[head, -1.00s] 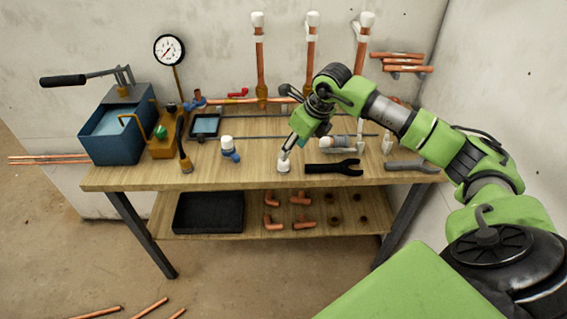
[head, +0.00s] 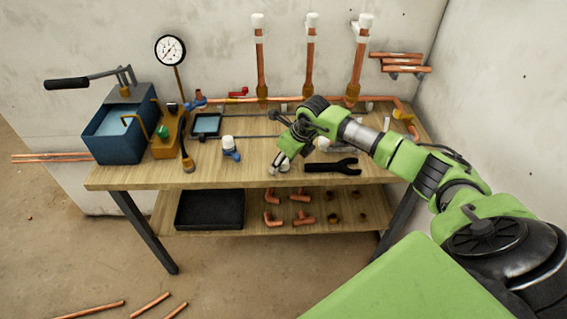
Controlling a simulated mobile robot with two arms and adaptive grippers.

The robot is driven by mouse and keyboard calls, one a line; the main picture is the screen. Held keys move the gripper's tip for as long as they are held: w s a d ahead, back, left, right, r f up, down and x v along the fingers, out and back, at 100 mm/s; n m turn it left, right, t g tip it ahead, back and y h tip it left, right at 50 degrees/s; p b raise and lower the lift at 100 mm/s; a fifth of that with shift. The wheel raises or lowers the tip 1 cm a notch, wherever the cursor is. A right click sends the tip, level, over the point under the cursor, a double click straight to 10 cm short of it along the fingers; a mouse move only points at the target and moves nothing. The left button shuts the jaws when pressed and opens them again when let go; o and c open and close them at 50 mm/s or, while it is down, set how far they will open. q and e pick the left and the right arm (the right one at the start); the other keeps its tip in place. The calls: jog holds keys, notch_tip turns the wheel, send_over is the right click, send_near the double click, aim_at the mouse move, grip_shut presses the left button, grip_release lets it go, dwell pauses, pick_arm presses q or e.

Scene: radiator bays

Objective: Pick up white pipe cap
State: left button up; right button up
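A small white pipe cap (head: 285,167) is near the front edge of the workbench, partly hidden by my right gripper. My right gripper (head: 279,166) comes in from the right and points down at the cap. Its fingertips are at the cap's height, one just left of it. They are too small and covered to tell whether they touch or grip it. Other white caps top the three upright copper pipes (head: 260,60), and one sits on a blue valve (head: 231,154). My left gripper is not in view.
Dark pliers-like jaws (head: 330,166) lie just right of the cap. A blue tank (head: 118,135) with a pump handle and a gauge (head: 170,50) stand at the left. Copper fittings and a black tray (head: 210,209) are on the lower shelf.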

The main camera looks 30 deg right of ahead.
jog(key=c, duration=0.8)
jog(key=shift+w+r+b, duration=0.1)
jog(key=shift+r+b, duration=0.25)
jog(key=shift+r, duration=0.2)
jog(key=shift+w+b+v, duration=0.2)
jog(key=shift+b+v, duration=0.35)
jog(key=shift+v, duration=0.65)
jog(key=s+a+r, duration=0.4)
jog(key=s+r, duration=0.9)
jog(key=r, duration=0.1)
jog(key=shift+r+b, duration=0.35)
jog(key=shift+r, duration=0.05)
jog(key=shift+a, duration=0.1)
